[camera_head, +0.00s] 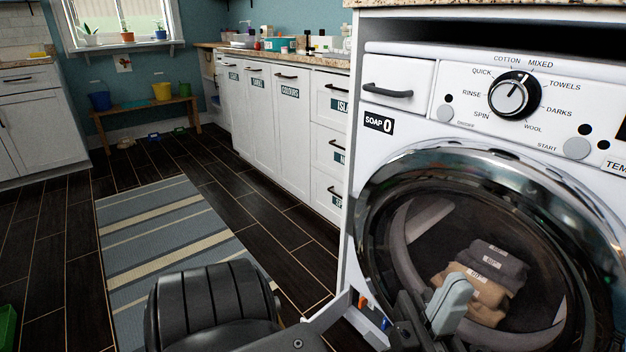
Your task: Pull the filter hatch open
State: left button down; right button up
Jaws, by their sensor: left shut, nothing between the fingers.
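The filter hatch (335,309) seems to be the pale panel low at the washer's front left corner, standing out from the machine. Beside it is a recess (368,314) with an orange and a blue part showing. My arm hides the lower part of both, so I cannot tell how far the hatch is swung. My left gripper (452,300) is shut and empty, with grey fingers in front of the washer's round door, right of the recess and apart from the hatch. My right gripper is not in view.
The washer's round glass door (500,240) is shut, with folded cloths (483,280) seen through it. The soap drawer (398,82) is above. White cabinets (270,120) stand behind. A striped rug (170,240) lies on open dark floor. A bench (145,110) stands at the back.

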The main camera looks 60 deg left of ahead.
aim_at(326, 317)
jog(key=z, duration=0.55)
jog(key=k, duration=0.75)
jog(key=u, duration=1.75)
jog(key=i, duration=0.5)
jog(key=z, duration=0.05)
